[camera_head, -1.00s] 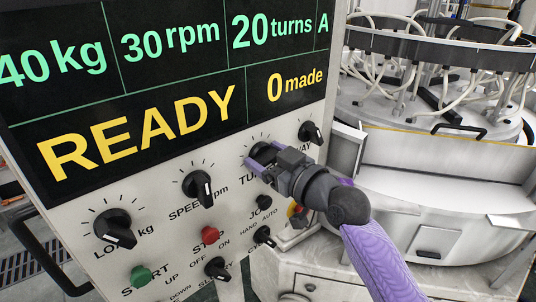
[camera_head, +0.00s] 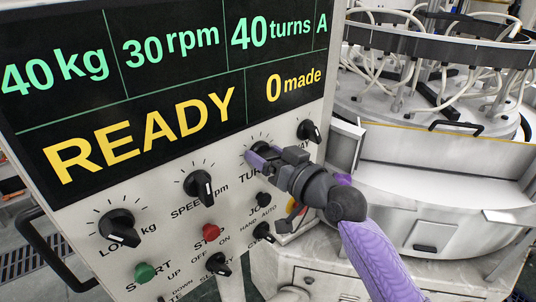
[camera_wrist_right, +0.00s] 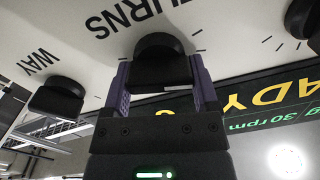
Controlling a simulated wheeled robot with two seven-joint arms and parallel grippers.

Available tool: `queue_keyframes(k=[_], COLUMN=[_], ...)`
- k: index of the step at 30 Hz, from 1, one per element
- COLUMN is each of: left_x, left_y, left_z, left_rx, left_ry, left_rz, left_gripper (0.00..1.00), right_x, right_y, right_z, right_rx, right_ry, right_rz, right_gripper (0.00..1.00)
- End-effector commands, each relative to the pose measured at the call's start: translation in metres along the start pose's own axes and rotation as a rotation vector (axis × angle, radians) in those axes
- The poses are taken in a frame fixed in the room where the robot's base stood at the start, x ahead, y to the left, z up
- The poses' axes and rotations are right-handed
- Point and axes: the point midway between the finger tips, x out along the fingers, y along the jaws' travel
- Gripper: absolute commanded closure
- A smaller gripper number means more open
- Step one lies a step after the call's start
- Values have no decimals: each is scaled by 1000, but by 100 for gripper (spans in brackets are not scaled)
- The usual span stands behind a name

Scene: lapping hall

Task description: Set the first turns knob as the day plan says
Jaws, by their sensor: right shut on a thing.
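The turns knob (camera_wrist_right: 160,50) is black and sits between the two purple fingers of my right gripper (camera_wrist_right: 158,85) in the right wrist view, under the lettering "TURNS". In the head view my right gripper (camera_head: 262,160) is shut on this knob, which it mostly hides. The display (camera_head: 165,75) reads 40 kg, 30 rpm, 40 turns, A, with READY and 0 made below. No day plan shows as a sheet in these views. My left gripper is not in view.
The load knob (camera_head: 118,226), speed knob (camera_head: 199,186) and way knob (camera_head: 309,131) are beside it on the panel. Below are a green start button (camera_head: 144,272), a red stop button (camera_head: 211,231) and small switches. The lapping machine (camera_head: 430,180) stands at the right.

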Motion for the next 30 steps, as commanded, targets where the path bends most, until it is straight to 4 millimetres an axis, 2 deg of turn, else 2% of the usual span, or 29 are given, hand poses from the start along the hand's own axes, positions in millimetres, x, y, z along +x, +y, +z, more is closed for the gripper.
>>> queue_keyframes(k=[6, 7, 10, 17, 20, 30], left_x=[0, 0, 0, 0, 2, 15], left_y=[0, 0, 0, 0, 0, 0], left_z=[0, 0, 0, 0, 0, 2], left_rx=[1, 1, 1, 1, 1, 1], left_ry=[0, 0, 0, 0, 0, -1], left_rz=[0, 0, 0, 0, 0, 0], left_gripper=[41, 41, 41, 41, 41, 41], right_x=[0, 0, 0, -1, -10, -81], right_y=[0, 0, 0, 0, 1, 1], right_z=[0, 0, 0, 0, 1, 3], right_rx=[-1, -1, -2, -2, -3, -4], right_ry=[1, 1, 1, 1, 1, -1], right_rz=[0, 0, 0, 0, 1, 1], right_gripper=[82, 19, 0, 0, 0, 0])
